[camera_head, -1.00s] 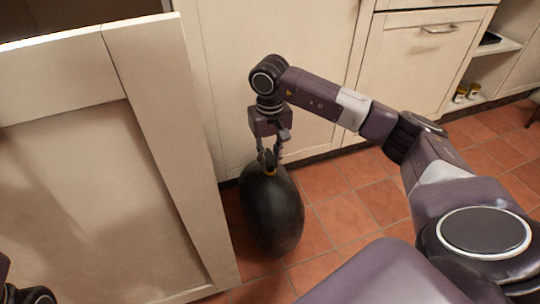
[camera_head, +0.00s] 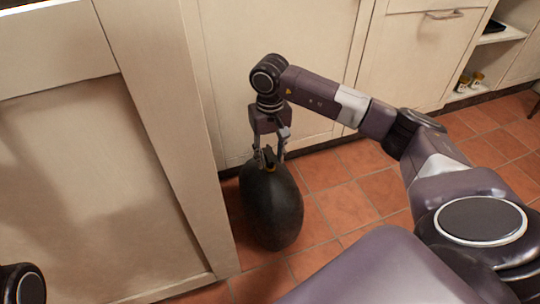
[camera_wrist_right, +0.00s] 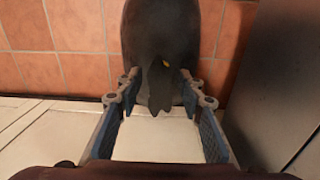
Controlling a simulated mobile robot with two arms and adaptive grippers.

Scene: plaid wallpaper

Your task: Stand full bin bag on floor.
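The black, full bin bag (camera_head: 272,210) stands upright on the tiled floor, close to the cream cabinet front. Its gathered top with a bit of yellow tie points up; in the right wrist view the bag (camera_wrist_right: 172,25) has its loose top flap toward the camera. My right gripper (camera_head: 270,153) is directly above the bag, with its fingers on either side of the gathered top. In the right wrist view the gripper (camera_wrist_right: 159,82) is open, with gaps beside the flap. My left gripper is out of view; only part of that arm shows at bottom left.
A cream panel (camera_head: 165,130) rises close to the bag's left side. Cream cabinets (camera_head: 280,35) line the back. Open terracotta floor (camera_head: 380,195) lies to the right of the bag. Small jars (camera_head: 470,80) sit on a low shelf at the far right.

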